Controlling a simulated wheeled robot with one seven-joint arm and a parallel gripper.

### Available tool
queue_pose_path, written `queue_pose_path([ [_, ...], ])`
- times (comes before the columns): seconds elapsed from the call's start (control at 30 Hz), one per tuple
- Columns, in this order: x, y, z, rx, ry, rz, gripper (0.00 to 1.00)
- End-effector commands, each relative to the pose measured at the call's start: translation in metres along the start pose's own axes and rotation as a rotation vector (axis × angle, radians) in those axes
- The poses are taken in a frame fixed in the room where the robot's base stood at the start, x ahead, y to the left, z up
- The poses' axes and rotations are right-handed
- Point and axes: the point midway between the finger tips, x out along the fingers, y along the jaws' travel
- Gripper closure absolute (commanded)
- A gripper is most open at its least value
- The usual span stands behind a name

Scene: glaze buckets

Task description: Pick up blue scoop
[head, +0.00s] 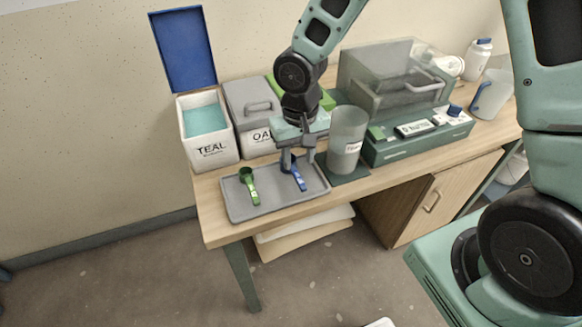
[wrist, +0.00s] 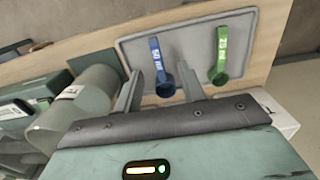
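The blue scoop (head: 299,181) lies on the grey tray (head: 244,211) near the front of the table, its handle toward the front edge. In the wrist view the scoop (wrist: 156,55) shows its cup between my fingers and its handle reaching past the fingertips. My gripper (head: 297,166) points down over the tray at the scoop's cup end. It is open, with one finger on each side of the scoop and gaps visible in the wrist view (wrist: 160,74). In the head view the fingers partly hide the cup. I cannot tell the exact height of the fingertips above the tray.
A green scoop (head: 248,186) lies on the same tray, left of the blue one. A grey cylinder container (head: 346,140) stands close to the gripper's right. The open TEAL bin (head: 208,148) and lidded OAT-labelled bin (head: 258,143) stand behind the tray.

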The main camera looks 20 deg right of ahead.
Motion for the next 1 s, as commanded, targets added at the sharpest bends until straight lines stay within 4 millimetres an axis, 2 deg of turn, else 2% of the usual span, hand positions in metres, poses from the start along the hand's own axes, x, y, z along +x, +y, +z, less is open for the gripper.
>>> queue_pose_path([
  [0.1,0.023,0.000,0.001,-0.002,-0.004,0.001,0.60],
  [0.4,0.046,0.002,0.001,0.000,-0.001,0.001,0.60],
  [0.7,0.086,0.008,0.003,-0.002,-0.002,0.001,0.60],
  [1.0,0.092,0.008,0.003,0.000,0.000,0.000,0.60],
])
